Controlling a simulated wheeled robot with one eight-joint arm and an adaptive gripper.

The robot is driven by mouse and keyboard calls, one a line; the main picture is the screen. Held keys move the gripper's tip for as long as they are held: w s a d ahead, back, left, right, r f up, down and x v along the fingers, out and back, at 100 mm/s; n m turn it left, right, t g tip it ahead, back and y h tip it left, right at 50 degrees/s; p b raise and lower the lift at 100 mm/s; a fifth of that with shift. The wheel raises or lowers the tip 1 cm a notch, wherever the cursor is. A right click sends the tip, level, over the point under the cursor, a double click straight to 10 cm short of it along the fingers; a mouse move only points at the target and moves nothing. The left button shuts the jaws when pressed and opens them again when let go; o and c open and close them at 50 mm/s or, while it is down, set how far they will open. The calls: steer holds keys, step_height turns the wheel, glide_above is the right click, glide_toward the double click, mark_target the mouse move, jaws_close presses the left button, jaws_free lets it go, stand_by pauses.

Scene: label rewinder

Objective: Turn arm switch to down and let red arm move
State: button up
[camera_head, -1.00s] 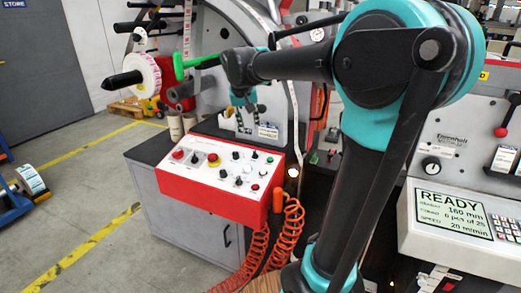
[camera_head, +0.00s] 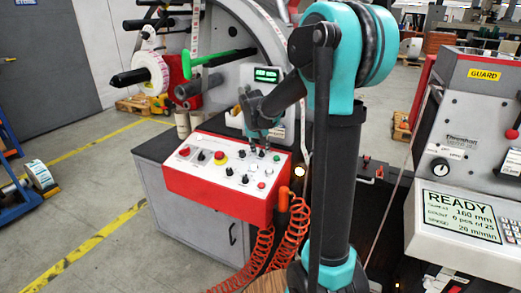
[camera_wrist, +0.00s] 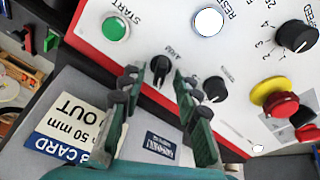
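The arm switch (camera_wrist: 160,70) is a black knob on the white face of the red control box (camera_head: 215,193). In the wrist view its pointer lies roughly along the picture's vertical. My gripper (camera_wrist: 158,78) is open, with one fingertip on each side of this knob; contact is not clear. In the head view my gripper (camera_head: 262,147) hangs over the back right of the panel and partly hides the knobs there. A red upright part (camera_head: 180,70) stands behind the white label roll (camera_head: 152,72); I cannot tell for sure that it is the red arm.
Near the fingers are the green START button (camera_wrist: 116,27), white RESET button (camera_wrist: 208,21), another black knob (camera_wrist: 214,89) and the red-and-yellow emergency stop (camera_wrist: 278,101). Orange coiled cables (camera_head: 292,232) hang in front. A green rod (camera_head: 218,58) reaches out above the box.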

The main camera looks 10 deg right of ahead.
steer(key=shift+f, duration=0.1)
steer(key=shift+c, duration=0.6)
jaws_close()
